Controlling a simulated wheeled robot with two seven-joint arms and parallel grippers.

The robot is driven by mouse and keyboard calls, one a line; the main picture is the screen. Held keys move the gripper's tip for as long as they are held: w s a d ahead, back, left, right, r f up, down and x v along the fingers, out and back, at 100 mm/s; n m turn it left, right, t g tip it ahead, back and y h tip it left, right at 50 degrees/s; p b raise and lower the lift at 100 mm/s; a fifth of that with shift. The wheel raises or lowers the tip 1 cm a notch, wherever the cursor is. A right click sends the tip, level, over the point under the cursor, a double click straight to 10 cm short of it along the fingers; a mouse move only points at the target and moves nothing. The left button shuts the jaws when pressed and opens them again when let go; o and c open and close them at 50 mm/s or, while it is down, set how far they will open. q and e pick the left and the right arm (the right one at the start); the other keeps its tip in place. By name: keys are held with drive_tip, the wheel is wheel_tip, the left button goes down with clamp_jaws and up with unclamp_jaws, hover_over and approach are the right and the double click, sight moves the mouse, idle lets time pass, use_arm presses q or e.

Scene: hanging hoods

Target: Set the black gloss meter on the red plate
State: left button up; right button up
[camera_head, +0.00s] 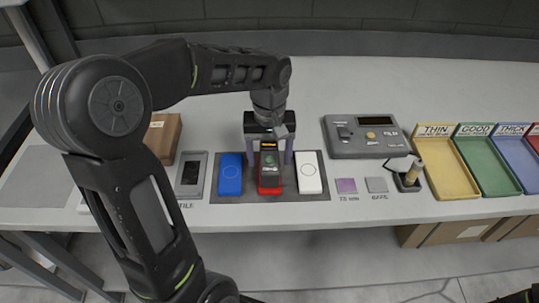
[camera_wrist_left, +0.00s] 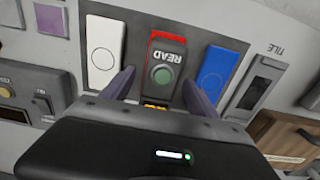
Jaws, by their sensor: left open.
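The black gloss meter (camera_head: 269,176), with a green button and a READ label, is over the red plate (camera_head: 270,191) in the middle of the dark mat and looks to rest on it. In the left wrist view, the meter (camera_wrist_left: 164,72) covers most of the plate (camera_wrist_left: 168,37), whose red edge shows around its far end. My left gripper (camera_head: 270,157) is above the meter, pointing down. Its fingers stand open on either side of the meter, with gaps visible in the wrist view (camera_wrist_left: 160,85). My right gripper is out of view.
A blue plate (camera_head: 230,175) and a white plate (camera_head: 308,173) flank the red one closely. A dark tile (camera_head: 191,174) and cardboard box (camera_head: 162,137) are left. Right are a grey film instrument (camera_head: 365,136), small squares, a stamp-like tool (camera_head: 409,175) and coloured trays (camera_head: 446,167).

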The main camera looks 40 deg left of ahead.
use_arm(q)
wheel_tip(320, 180, up, 8)
drive_tip(key=shift+f, duration=0.15)
idle(0.4)
